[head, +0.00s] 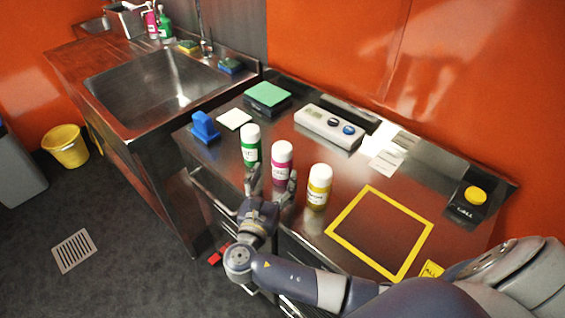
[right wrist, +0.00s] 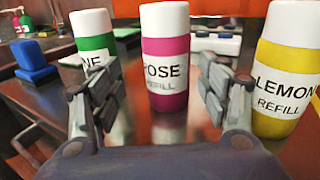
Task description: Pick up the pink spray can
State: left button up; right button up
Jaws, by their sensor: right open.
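The pink spray can (head: 281,163) stands upright on the steel counter between a green can (head: 250,146) and a yellow can (head: 319,187). It has a white cap and a white label. In the right wrist view the pink can (right wrist: 165,58) stands ahead, centred between the fingers, and its label reads "ROSE REFILL". My right gripper (head: 270,186) is open and empty, with its fingers spread in front of the pink can. In the right wrist view the left finger overlaps the green can (right wrist: 92,38), and the yellow can (right wrist: 283,70) stands just right of the right finger. My left gripper is not in view.
A blue stamp-like object (head: 204,128), a white square (head: 234,119) and a green-topped block (head: 268,95) lie on the left of the counter. A grey panel (head: 328,127) lies behind the cans. A yellow square outline (head: 357,252) marks clear counter at right. A sink (head: 150,85) is at left.

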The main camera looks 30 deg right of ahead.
aim_at(279, 173)
jog(key=x, duration=0.3)
jog(key=p+x, duration=0.1)
jog(key=shift+d, duration=0.6)
jog(key=shift+w+d, duration=0.15)
jog(key=shift+d, duration=0.05)
jog(key=shift+c, duration=0.6)
pick_arm(q)
jog(key=shift+s+d+r, duration=0.3)
jog(key=shift+d+r, duration=0.05)
jog(key=shift+d, duration=0.15)
jog(key=shift+s+d+r, duration=0.25)
jog(key=shift+d+r, duration=0.1)
jog(key=shift+d, duration=0.1)
pick_arm(e)
jog(key=c, duration=1.2)
